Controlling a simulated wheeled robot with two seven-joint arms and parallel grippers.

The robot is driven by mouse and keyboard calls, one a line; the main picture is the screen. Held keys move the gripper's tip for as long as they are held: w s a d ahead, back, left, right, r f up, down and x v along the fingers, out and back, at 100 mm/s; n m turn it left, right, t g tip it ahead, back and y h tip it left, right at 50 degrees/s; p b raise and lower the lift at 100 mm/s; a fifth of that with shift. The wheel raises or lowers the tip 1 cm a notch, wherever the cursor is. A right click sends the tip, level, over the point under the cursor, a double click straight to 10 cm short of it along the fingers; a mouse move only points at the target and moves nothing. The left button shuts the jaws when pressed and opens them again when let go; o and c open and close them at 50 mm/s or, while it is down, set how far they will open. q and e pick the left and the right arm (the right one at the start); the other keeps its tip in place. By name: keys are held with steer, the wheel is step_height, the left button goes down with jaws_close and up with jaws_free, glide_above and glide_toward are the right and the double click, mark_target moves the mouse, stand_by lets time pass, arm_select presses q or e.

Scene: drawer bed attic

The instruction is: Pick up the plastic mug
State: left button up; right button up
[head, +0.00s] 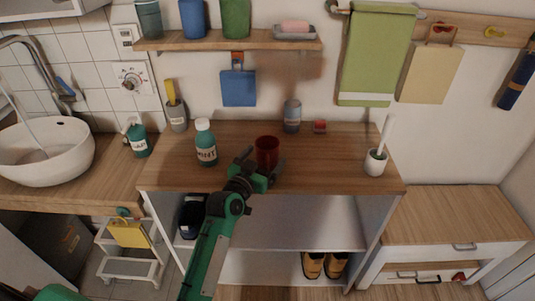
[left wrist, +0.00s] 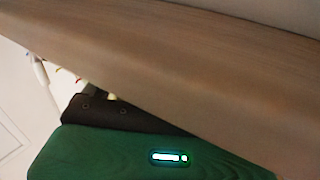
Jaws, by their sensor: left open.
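The plastic mug is most likely the dark red cup (head: 267,149), which stands upright on the wooden top of the cabinet (head: 330,172), near its middle. My left gripper (head: 262,162) is open at the near side of the red cup, with one finger to its left and one to its right. It hides the cup's lower part. I cannot tell whether the fingers touch the cup. The left wrist view shows a dark finger part (left wrist: 115,115) and green gripper body close to a wooden surface (left wrist: 190,70); no cup shows there. My right gripper is not in view.
A green mint bottle (head: 206,145) stands left of the cup. A grey bottle (head: 292,116) and a small red box (head: 320,127) stand behind it. A white brush holder (head: 376,162) stands at the right. The top between cup and brush holder is clear.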

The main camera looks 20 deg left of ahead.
arm_select(q)
steer(key=shift+c, duration=0.2)
steer(key=c, duration=1)
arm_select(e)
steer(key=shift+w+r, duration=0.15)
arm_select(q)
steer(key=shift+c, duration=0.2)
steer(key=shift+r, duration=0.45)
step_height(320, 180, up, 19)
steer(key=p, duration=0.2)
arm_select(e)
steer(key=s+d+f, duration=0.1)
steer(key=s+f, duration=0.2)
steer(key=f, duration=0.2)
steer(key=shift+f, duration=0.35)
